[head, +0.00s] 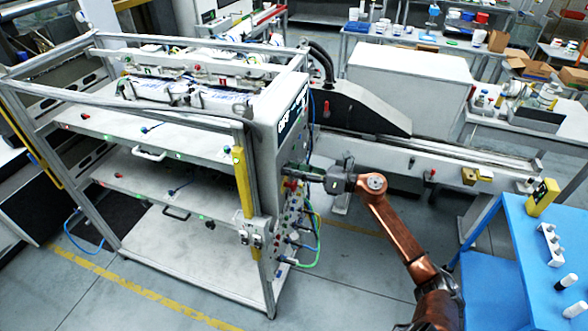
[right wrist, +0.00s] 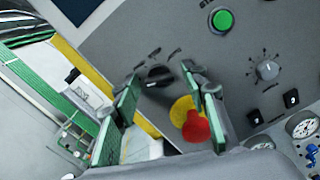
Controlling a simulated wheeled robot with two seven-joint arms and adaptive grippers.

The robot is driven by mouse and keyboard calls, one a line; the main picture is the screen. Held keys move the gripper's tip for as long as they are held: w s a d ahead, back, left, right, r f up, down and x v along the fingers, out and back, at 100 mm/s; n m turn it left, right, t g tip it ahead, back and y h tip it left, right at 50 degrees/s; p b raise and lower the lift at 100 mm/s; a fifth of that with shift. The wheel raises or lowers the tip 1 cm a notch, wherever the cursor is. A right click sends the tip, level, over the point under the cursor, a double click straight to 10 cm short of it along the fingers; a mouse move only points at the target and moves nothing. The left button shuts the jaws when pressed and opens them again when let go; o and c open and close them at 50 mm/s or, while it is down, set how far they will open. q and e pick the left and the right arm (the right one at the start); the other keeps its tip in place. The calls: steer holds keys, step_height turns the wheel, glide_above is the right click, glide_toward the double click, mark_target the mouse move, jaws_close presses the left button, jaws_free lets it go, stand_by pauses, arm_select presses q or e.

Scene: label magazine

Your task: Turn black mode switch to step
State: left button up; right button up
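The black mode switch (right wrist: 157,75) is a round knob on the grey control panel (right wrist: 120,35), with small markings around its upper side. My right gripper (right wrist: 162,78) is open, with green-padded fingers on either side of the knob's place in the picture. A gap shows between each finger and the knob; I cannot tell the remaining depth to the panel. In the head view my right gripper (head: 308,177) reaches the panel side of the machine, and the knob is too small to make out there. My left gripper is not in view.
A red emergency stop button (right wrist: 196,127) on a yellow base sits just below the knob, close to the right finger. A green button (right wrist: 222,20), a grey knob (right wrist: 267,69) and black switches (right wrist: 291,98) are further right. Cables (head: 312,235) hang below the gripper.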

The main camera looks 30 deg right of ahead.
jaws_close()
steer(key=shift+m, duration=0.4)
steer(key=m+p, duration=0.1)
steer(key=m, duration=0.2)
steer(key=shift+r+m+p, duration=0.1)
steer(key=shift+m+p, duration=0.3)
steer(key=m+p, duration=0.2)
steer(key=m, duration=0.2)
steer(key=shift+d+m, duration=0.1)
steer(key=shift+m, duration=0.2)
steer(key=m+p, duration=0.3)
steer(key=m, duration=0.1)
steer(key=m+p, duration=0.3)
steer(key=m, duration=0.1)
steer(key=shift+m, duration=0.4)
